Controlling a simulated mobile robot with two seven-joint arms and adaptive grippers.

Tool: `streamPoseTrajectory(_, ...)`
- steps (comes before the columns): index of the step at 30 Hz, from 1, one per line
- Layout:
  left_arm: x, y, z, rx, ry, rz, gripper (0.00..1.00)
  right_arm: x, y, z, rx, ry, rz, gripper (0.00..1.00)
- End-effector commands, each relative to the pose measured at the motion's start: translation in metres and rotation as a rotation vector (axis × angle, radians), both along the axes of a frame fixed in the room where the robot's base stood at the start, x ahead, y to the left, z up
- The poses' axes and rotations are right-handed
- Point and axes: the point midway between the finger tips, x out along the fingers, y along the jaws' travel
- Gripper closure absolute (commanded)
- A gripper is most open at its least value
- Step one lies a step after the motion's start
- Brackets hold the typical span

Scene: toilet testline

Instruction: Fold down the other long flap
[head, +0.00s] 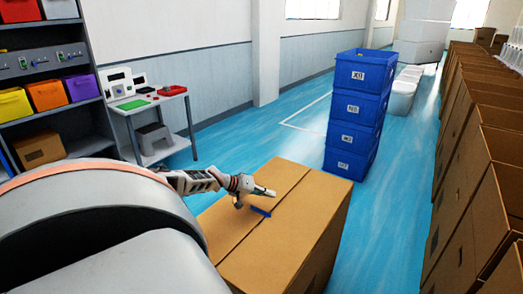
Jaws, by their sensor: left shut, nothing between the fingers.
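A large cardboard box (325,228) stands in front of me. Its two long top flaps, the left flap (222,228) and the right flap (290,232), both lie flat or nearly flat, with a seam between them. My left gripper (262,196) is shut and empty, over the top of the box close to the seam. A blue part (260,211) shows just below it at the seam; I cannot tell what it is or whether the gripper touches the box. My right gripper is not in view.
A stack of blue crates (357,105) stands behind the box to the right. Rows of open cardboard boxes (470,190) line the right side. A small white table (150,108) and a shelf with coloured bins (45,95) stand at the left. Blue floor (385,215) is clear right of the box.

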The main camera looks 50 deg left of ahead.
Motion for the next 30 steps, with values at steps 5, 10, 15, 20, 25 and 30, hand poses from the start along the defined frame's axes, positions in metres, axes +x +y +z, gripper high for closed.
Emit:
streamPoseTrajectory(5, -0.012, -0.004, 0.010, 0.001, 0.004, -0.002, 1.00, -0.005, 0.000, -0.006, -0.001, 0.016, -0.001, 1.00)
streamPoseTrajectory(10, -0.025, -0.008, 0.023, 0.001, 0.004, -0.002, 1.00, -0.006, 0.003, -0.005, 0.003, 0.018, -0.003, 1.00)
streamPoseTrajectory(15, -0.040, -0.013, 0.038, 0.001, 0.005, -0.003, 1.00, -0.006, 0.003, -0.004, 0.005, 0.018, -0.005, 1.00)
streamPoseTrajectory(20, -0.052, -0.017, 0.051, -0.001, 0.004, -0.001, 1.00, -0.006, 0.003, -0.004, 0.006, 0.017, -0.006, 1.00)
streamPoseTrajectory(25, -0.059, -0.020, 0.060, -0.002, 0.003, 0.000, 1.00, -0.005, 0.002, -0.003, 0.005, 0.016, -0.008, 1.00)
streamPoseTrajectory(30, -0.061, -0.021, 0.063, 0.000, 0.001, -0.001, 1.00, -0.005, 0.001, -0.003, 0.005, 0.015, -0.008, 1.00)
